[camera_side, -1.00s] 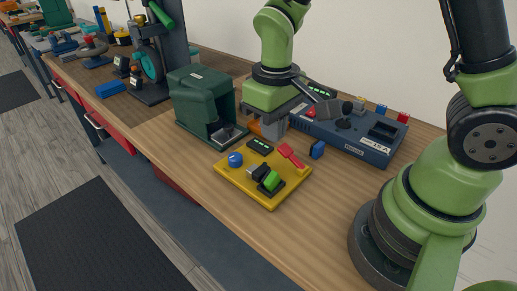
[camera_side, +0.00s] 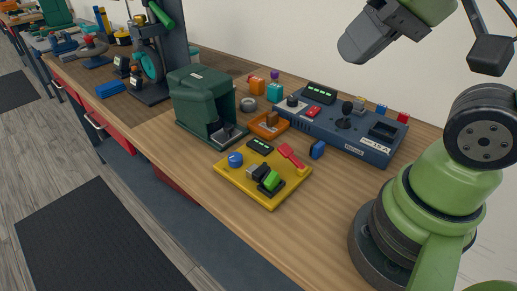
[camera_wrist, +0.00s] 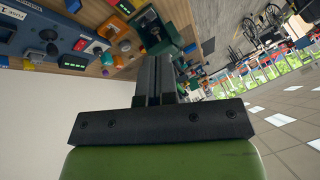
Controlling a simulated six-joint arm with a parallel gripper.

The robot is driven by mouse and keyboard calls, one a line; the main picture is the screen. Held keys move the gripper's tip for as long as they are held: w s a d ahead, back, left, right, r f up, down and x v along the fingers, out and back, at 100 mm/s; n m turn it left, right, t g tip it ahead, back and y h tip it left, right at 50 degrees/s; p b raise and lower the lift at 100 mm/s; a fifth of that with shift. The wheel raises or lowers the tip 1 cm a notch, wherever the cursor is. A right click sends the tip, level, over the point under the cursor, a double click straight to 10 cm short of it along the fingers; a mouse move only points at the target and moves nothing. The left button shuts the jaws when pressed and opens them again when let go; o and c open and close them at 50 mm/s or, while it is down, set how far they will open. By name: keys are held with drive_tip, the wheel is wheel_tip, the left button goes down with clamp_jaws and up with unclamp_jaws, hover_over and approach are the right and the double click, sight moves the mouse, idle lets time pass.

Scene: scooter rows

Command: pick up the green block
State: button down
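No plainly green loose block stands out in the side view. A bright green rocker piece (camera_side: 271,180) sits on the yellow plate as part of a switch. My gripper (camera_side: 350,48) is high above the bench at the upper right, well apart from these. In the wrist view my gripper's fingers (camera_wrist: 153,62) look closed together, with only a thin slit and nothing seen between them.
A dark green machine housing (camera_side: 201,104) stands left of the orange tray (camera_side: 262,133). The blue control box (camera_side: 345,128) with its joystick lies at right. The yellow plate (camera_side: 242,179) is in front. Orange and purple small blocks stand behind. Bare bench lies right of the plate.

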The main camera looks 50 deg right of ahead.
drive_tip(key=shift+s+r, duration=0.2)
drive_tip(key=shift+s, duration=0.3)
drive_tip(key=c, duration=1.8)
unclamp_jaws()
drive_tip(key=o, duration=0.5)
drive_tip(key=shift+w, duration=0.1)
